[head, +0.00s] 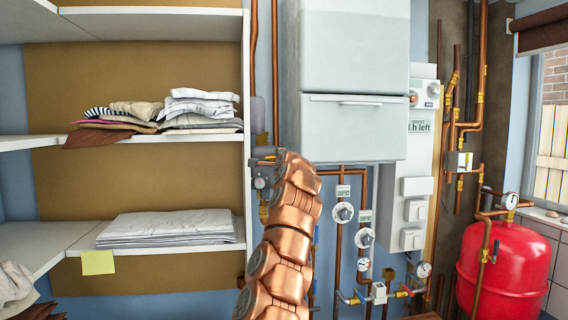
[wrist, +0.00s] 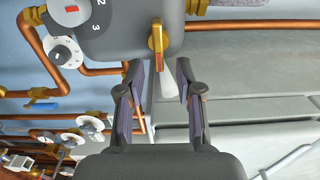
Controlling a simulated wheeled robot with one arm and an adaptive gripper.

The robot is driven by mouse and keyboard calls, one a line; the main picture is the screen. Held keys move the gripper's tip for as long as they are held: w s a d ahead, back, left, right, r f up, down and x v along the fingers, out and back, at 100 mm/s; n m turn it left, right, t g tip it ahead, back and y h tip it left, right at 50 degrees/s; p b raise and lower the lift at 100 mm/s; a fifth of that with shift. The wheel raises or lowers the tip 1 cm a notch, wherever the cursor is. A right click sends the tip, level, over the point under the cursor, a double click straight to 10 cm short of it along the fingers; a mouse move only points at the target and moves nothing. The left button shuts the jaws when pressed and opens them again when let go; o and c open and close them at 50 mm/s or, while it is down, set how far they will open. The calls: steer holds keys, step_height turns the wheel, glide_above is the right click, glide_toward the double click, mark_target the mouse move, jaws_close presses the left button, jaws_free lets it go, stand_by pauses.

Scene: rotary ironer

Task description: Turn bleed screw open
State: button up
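My gripper (wrist: 160,72) is in the wrist view, its two dark fingers spread apart with a gap between the tips. Just beyond the tips is a dark grey housing (wrist: 110,30) with a brass lever-like fitting (wrist: 157,38) on it. A pale tapered piece (wrist: 168,84) shows between the fingers, below the brass fitting; I cannot tell whether a finger touches it. I cannot tell for sure which part is the bleed screw. In the head view, my copper-coloured arm reaches up to a small grey unit (head: 262,182) beside the shelf and hides most of it.
Copper pipes (wrist: 40,55) and round dials (wrist: 66,50) lie left of the housing in the wrist view. In the head view, a white cabinet (head: 350,125) hangs right of my arm, shelves with folded laundry (head: 165,227) stand left, and a red tank (head: 505,270) is far right.

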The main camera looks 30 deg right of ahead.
steer(key=v, duration=0.5)
steer(key=shift+s+a, duration=0.1)
steer(key=shift+s, duration=0.25)
stand_by(0.7)
